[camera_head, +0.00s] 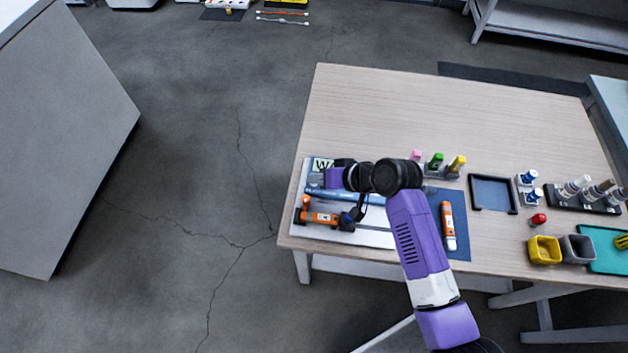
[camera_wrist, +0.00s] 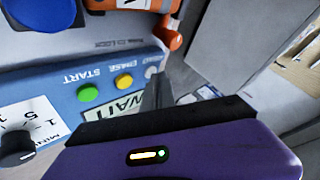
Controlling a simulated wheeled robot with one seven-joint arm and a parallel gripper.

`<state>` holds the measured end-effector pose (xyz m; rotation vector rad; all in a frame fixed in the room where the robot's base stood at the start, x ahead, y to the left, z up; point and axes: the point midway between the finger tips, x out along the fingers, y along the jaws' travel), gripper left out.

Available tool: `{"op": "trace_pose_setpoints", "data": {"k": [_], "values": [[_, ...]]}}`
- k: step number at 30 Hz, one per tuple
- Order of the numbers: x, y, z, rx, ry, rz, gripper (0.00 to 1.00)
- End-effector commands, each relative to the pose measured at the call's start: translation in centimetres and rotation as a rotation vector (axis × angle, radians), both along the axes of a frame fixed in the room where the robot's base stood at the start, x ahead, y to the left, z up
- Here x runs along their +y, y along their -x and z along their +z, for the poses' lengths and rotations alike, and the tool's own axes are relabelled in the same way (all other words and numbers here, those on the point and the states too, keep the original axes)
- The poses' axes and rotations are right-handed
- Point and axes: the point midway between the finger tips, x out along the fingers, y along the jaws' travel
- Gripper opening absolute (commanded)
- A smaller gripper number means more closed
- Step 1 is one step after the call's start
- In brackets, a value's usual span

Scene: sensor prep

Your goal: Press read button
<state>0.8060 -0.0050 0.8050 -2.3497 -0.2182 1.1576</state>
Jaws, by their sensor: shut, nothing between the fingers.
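A blue control panel (camera_wrist: 60,84) shows upside down in the wrist view. The label over the pale button is too small to read for certain. My gripper (camera_wrist: 158,82) is shut and empty, its dark fingertips close beside the pale button. I cannot tell whether they touch it. A WAIT sign (camera_wrist: 116,107) is partly hidden behind my gripper. In the head view my arm covers most of the panel.
A black dial (camera_wrist: 15,148) sits on the panel. An orange clamp-like part (camera_head: 318,216) stands on the device's front. An orange-and-white tube (camera_head: 447,226) lies on a blue mat (camera_head: 460,247). The table's back is clear.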

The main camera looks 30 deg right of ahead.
Motion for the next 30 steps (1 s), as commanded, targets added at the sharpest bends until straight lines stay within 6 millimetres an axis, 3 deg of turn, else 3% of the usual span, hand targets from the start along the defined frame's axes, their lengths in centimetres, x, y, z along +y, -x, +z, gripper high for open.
{"op": "trace_pose_setpoints", "data": {"k": [30], "values": [[0.0,0.1,2.2,0.001,0.000,0.001,0.00]]}}
